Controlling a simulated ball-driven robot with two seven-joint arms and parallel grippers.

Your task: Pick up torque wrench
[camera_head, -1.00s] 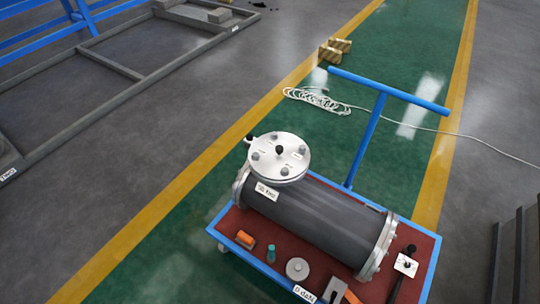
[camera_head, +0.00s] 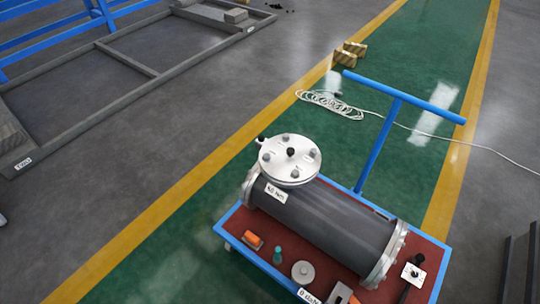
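A dark, long-handled tool (camera_head: 405,292) lies at the right end of the red-topped cart (camera_head: 232,231), beside the flange of the grey shell (camera_head: 325,222). It looks like the torque wrench, but it is small and partly cut off by the bottom edge. A white square plate with a black knob (camera_head: 413,274) lies on or against it; I cannot tell whether they are joined. Neither of my grippers can be made out in the head view.
The cart has a blue rim and a tall blue handle (camera_head: 380,145). An orange block (camera_head: 253,240), a green-capped bottle (camera_head: 278,256) and a grey disc (camera_head: 303,272) lie along its front. A white cable (camera_head: 330,104) crosses the green lane behind.

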